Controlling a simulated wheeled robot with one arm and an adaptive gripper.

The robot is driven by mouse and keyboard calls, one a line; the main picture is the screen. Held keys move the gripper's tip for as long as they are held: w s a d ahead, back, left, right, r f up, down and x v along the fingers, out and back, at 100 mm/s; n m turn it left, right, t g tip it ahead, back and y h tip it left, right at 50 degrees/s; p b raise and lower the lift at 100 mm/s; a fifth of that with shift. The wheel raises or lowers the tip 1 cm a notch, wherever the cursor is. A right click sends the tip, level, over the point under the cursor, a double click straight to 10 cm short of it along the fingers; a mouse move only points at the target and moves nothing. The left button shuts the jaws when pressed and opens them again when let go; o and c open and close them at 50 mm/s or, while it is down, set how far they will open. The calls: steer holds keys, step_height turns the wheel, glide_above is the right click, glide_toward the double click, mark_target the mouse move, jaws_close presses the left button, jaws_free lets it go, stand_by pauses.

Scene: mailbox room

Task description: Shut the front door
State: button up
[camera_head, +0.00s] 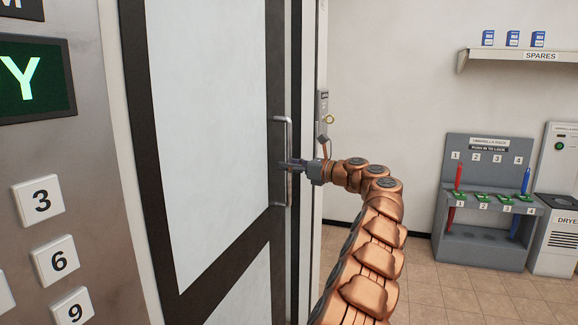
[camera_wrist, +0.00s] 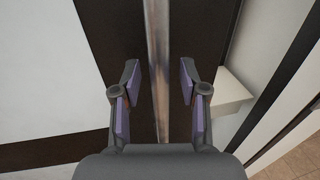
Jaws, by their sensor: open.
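The front door (camera_head: 215,110) has pale panels in a dark frame and fills the left-centre of the head view. Its vertical metal bar handle (camera_head: 289,138) is near the door's right edge. In the wrist view the handle (camera_wrist: 158,60) runs between the two fingers of my gripper (camera_wrist: 159,78). The fingers are apart, one on each side of the bar, with gaps to it. In the head view my gripper (camera_head: 291,166) is at the handle's lower half. I cannot tell whether the door is ajar.
A keypad panel (camera_head: 62,225) with a green screen stands close at the left. A small lock device (camera_head: 322,108) is right of the door. An umbrella rack (camera_head: 484,250), a dryer (camera_head: 556,235) and a spares shelf (camera_head: 520,53) are at the right. Tiled floor (camera_head: 460,302) is clear before the rack.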

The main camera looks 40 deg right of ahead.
steer(key=shift+w, duration=0.1)
steer(key=shift+c, duration=0.2)
jaws_close()
stand_by(0.5)
